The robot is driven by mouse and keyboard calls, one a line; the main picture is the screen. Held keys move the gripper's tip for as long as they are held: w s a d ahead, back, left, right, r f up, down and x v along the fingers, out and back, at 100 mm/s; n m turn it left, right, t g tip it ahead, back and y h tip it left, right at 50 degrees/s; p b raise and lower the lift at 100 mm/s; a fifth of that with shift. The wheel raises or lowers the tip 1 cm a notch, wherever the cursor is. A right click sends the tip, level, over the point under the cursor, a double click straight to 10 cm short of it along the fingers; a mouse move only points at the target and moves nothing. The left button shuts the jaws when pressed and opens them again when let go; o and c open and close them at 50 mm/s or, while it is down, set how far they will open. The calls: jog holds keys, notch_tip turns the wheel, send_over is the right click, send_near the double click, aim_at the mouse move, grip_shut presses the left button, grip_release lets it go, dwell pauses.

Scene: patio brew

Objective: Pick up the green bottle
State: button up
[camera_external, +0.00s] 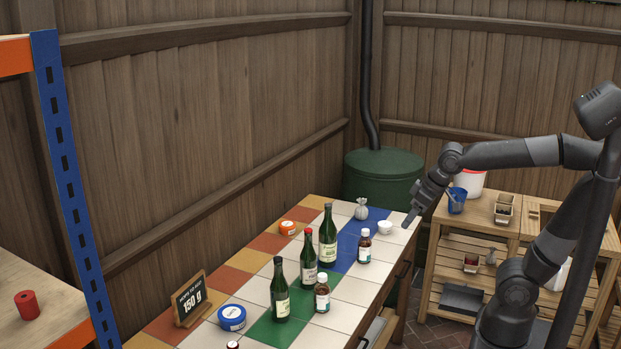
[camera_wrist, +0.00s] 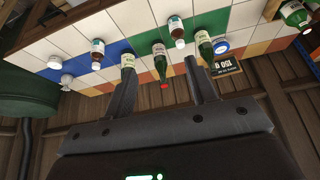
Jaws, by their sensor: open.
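Three green glass bottles with pale labels stand upright on the tiled table: a near one (camera_external: 280,302), a middle one with a red cap (camera_external: 308,265) and a far one (camera_external: 327,246). The wrist view, upside down, shows the far one (camera_wrist: 128,61), the red-capped one (camera_wrist: 159,50) and the near one (camera_wrist: 204,48). Another green bottle (camera_wrist: 294,13) is at that view's top right corner. My gripper (camera_external: 407,219) is open and empty, above the table's right edge, apart from the bottles. Its two fingers (camera_wrist: 160,83) show apart in the wrist view.
Two brown bottles with white caps (camera_external: 322,295) (camera_external: 364,248) stand right of the green ones.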

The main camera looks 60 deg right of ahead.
jog(key=w+a, duration=0.3)
jog(key=w, duration=0.6)
jog(key=m, duration=0.2)
send_near(279, 259)
jog(key=x, duration=0.3)
jog(key=shift+g+h, duration=0.4)
jog(key=x, duration=0.5)
jog(key=shift+a, duration=0.35)
jog(key=x, duration=0.5)
jog(key=shift+w+d, duration=0.15)
jog(key=shift+w, duration=0.1)
jog(key=shift+r, duration=0.1)
grip_shut()
